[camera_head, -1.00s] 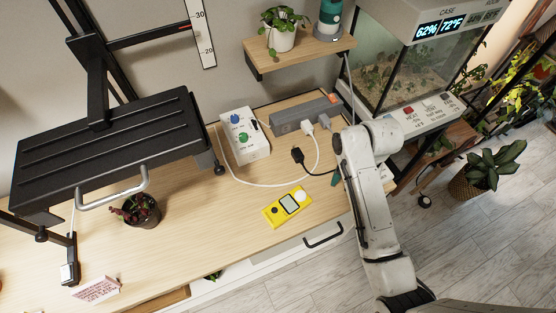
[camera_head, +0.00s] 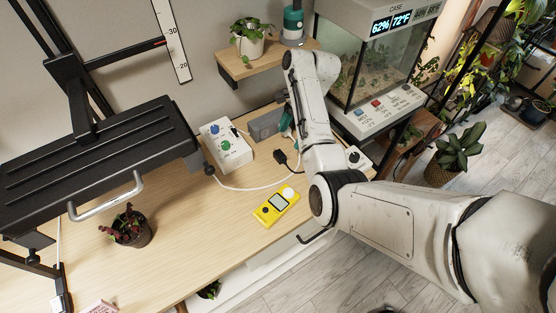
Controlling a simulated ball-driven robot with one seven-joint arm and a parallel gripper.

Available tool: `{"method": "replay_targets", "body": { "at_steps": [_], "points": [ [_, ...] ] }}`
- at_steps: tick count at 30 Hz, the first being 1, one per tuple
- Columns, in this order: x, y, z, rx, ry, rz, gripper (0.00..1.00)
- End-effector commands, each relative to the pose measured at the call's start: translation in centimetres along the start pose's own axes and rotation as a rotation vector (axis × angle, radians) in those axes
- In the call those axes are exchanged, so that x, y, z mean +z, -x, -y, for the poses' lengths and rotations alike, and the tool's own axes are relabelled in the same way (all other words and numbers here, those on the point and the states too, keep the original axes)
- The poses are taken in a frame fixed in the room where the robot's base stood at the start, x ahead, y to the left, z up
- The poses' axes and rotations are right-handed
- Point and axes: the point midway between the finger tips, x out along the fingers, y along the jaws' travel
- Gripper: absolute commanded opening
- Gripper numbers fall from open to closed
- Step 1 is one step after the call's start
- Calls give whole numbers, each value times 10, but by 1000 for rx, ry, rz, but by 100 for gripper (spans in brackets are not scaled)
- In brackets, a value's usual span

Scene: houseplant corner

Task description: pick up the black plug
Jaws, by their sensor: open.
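The black plug (camera_head: 280,157) lies on the wooden desk in the head view, with its cord running right until my arm hides it. My gripper (camera_head: 288,124) shows only in part, as teal finger pieces beside my forearm. It is above and behind the plug in the picture, near the grey power strip (camera_head: 264,127), and appears apart from the plug. It is open and nothing shows in it. My arm hides much of it and the right part of the strip.
A white box with blue and green knobs (camera_head: 226,148) stands left of the plug. A white cable (camera_head: 245,188) curves in front of it. A yellow meter (camera_head: 276,206) lies nearer me. The glass terrarium (camera_head: 372,60) and wall shelf (camera_head: 262,66) stand behind.

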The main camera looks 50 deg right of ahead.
Motion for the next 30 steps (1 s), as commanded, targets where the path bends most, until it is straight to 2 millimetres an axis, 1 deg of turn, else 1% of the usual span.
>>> {"method": "replay_targets", "body": {
  "at_steps": [1,3,11,15,18,21,27,28,30],
  "points": [
    [0,-10,0,2,1,0,74],
    [1,-19,0,2,1,0,74],
    [2,-44,2,4,2,-1,74],
    [4,-65,4,4,3,0,74],
    [4,-77,4,2,3,-1,74],
    [3,-82,4,0,3,-1,74],
    [3,-83,4,0,3,-1,74],
    [3,-83,4,0,3,-1,74],
    [3,-83,4,0,3,-1,67]
  ]
}}
